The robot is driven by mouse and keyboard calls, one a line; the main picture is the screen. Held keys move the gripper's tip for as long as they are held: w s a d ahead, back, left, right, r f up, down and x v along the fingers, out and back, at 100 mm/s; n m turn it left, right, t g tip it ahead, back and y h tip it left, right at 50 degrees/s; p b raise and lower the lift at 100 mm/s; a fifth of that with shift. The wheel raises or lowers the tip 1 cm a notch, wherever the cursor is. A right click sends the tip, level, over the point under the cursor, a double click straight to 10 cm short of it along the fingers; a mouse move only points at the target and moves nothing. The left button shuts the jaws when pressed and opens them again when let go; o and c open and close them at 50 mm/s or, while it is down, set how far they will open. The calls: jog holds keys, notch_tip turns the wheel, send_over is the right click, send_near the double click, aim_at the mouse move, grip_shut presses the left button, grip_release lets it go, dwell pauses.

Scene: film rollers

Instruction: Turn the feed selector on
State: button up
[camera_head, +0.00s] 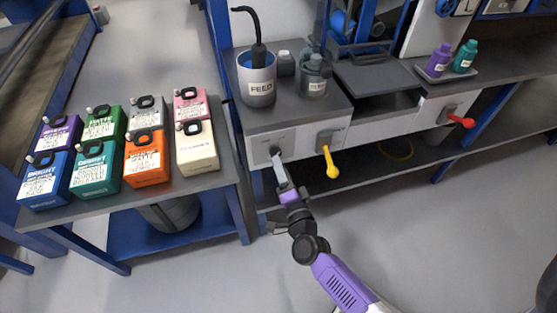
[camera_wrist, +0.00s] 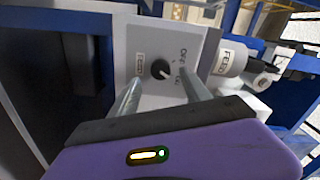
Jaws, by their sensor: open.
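The feed selector is a round black knob (camera_wrist: 160,69) on a light grey panel (camera_wrist: 140,42) with a small label and markings beside it. A pale mark shows on the knob, but I cannot surely tell which marking it points to. In the head view the knob (camera_head: 276,152) is on the front of the left bench unit, partly hidden by my gripper. My gripper (camera_wrist: 161,88) is open, its two fingers on either side of the knob in the wrist view, with nothing between them touching it that I can see. In the head view my gripper (camera_head: 281,170) is just below the knob.
A yellow lever (camera_head: 329,163) is close to the right of my gripper, and a red lever (camera_head: 461,120) is farther right. A FEED container (camera_head: 258,90) stands above the panel. Several coloured jugs (camera_head: 146,157) stand on the left table. The floor in front is clear.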

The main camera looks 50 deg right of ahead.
jog(key=shift+v, duration=1.4)
jog(key=s+a+r+n+t+y, duration=0.25)
jog(key=s+a+r+n, duration=0.25)
jog(key=a+r+n, duration=0.35)
jog(key=s+a+r+n+g+y+p, duration=0.1)
jog(key=s+a+r+n+y, duration=0.2)
jog(key=s, duration=0.7)
jog(key=s+a+r+n+g+y+p, duration=0.1)
jog(key=s+a+r+n+y, duration=0.3)
jog(key=s+n, duration=0.5)
notch_tip(320, 180, up, 3)
jog(key=s+a+p, duration=0.1)
jog(key=a, duration=0.1)
jog(key=shift+a+g, duration=0.25)
jog(key=shift+g, duration=0.1)
